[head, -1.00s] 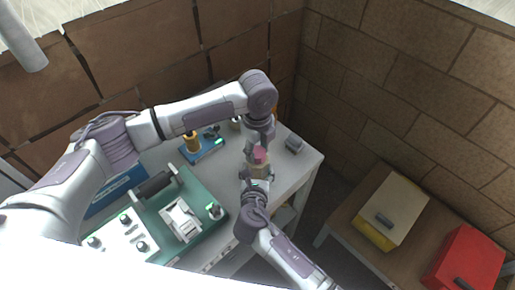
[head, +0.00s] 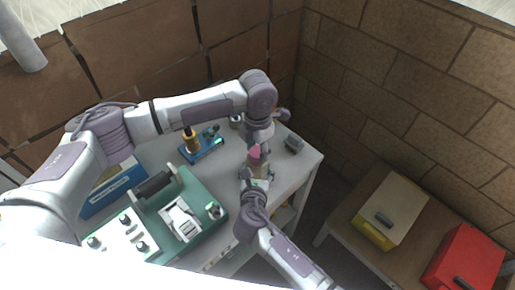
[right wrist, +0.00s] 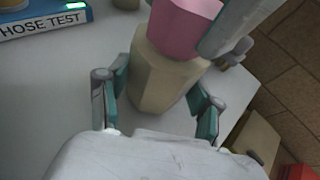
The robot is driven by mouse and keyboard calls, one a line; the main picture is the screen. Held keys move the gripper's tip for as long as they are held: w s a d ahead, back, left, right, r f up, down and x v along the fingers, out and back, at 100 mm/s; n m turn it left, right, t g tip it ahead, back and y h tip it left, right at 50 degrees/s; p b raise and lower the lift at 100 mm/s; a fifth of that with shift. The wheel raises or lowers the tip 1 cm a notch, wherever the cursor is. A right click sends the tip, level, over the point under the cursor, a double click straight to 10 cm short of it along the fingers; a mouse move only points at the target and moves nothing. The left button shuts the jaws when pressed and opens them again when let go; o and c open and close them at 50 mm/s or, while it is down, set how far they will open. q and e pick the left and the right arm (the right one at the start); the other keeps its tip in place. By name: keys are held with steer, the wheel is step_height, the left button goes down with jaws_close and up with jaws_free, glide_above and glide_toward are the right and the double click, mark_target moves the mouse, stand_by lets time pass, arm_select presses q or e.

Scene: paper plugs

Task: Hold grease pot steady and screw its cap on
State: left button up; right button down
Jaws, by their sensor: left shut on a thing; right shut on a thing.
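The grease pot (right wrist: 165,75) is a tan, faceted pot, upright in the right wrist view and small in the head view (head: 258,171). My right gripper (right wrist: 157,88) is shut on it, one finger on each side. The pink cap (right wrist: 184,28) sits at the top of the pot and appears to touch it; I cannot tell how far it is screwed down. The cap also shows in the head view (head: 254,152). My left gripper (head: 257,146) comes down from above and is shut on the cap. Its grey finger (right wrist: 232,25) covers the cap's right side.
A blue hose test stand (head: 203,148) and a green bench unit (head: 165,205) stand left on the grey table. A small grey block (head: 293,144) lies near the table's right edge. A lower table at right bears a yellow box (head: 390,212) and a red box (head: 466,258).

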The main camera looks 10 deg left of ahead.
arm_select(q)
steer(key=o, duration=0.9)
steer(key=shift+o, duration=0.2)
steer(key=shift+r, duration=2.3)
steer(key=shift+c, duration=0.2)
